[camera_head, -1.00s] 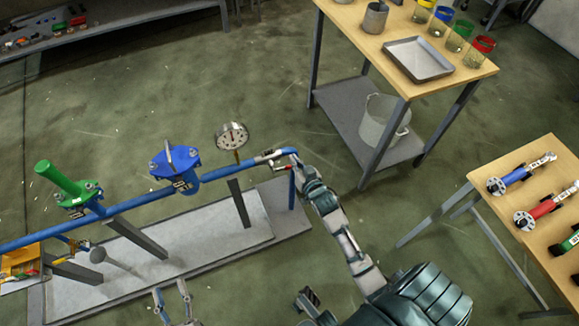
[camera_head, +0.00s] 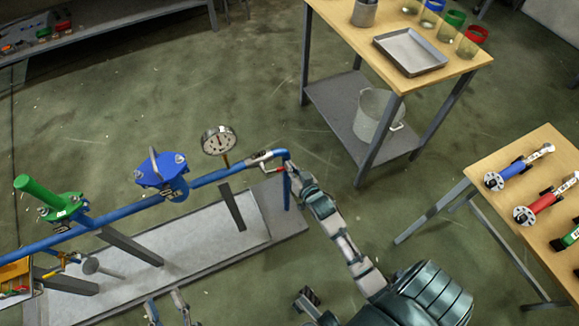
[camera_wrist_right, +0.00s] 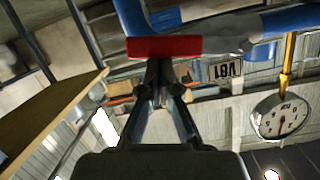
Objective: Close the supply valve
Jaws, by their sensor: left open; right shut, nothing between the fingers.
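A blue pipe (camera_head: 105,220) runs across the left half of the head view. Near its right end is a silver valve body (camera_head: 262,157) with a small red handle (camera_head: 275,170). In the right wrist view the red handle (camera_wrist_right: 165,47) lies crosswise just past my right fingertips (camera_wrist_right: 162,70), which are closed together. Touching or a small gap, I cannot tell. In the head view my right gripper (camera_head: 287,168) is at the pipe's bent end and partly hides the handle. My left gripper (camera_head: 167,307) is open and empty at the bottom edge, apart from the pipe.
A pressure gauge (camera_head: 219,140) rises beside the valve; it also shows in the wrist view (camera_wrist_right: 282,116). Blue (camera_head: 163,173) and green (camera_head: 50,200) flanged fittings sit on the pipe. A tool table (camera_head: 490,215) stands right, a wooden-topped cart (camera_head: 345,18) behind.

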